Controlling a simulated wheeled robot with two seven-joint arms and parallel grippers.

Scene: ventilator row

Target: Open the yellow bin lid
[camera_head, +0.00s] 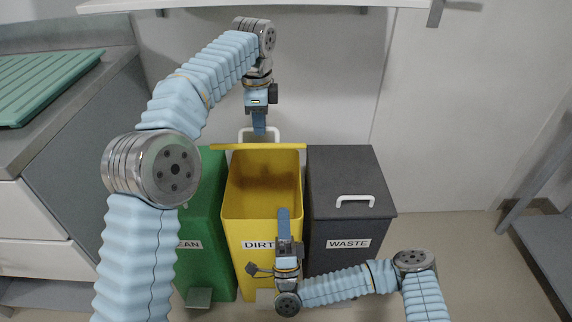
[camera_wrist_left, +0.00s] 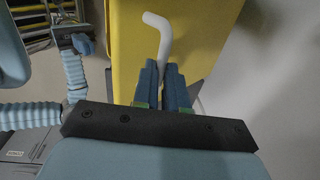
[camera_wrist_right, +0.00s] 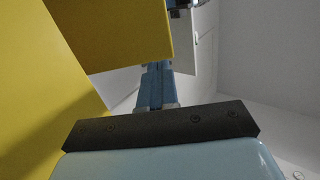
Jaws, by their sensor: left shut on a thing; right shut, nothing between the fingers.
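The yellow bin (camera_head: 236,205), labelled DIRTY with part of the label hidden, stands between a green and a dark grey bin. Its inside shows from above. Its yellow lid (camera_head: 225,147) stands raised at the back rim, seen nearly edge-on; the lid also shows in the left wrist view (camera_wrist_left: 125,45). My left gripper (camera_head: 259,131) is shut on the lid's white handle (camera_head: 244,132), which also shows in the left wrist view (camera_wrist_left: 161,28). My right gripper (camera_head: 284,210) is shut and empty, pointing up by the bin's front; its fingers show in the right wrist view (camera_wrist_right: 155,85).
The green bin (camera_head: 212,200) is at left and the dark grey WASTE bin (camera_head: 330,200), lid closed, at right. A grey counter (camera_head: 45,130) with a green ribbed tray (camera_head: 45,82) is at far left. A white shelf (camera_head: 330,3) hangs above.

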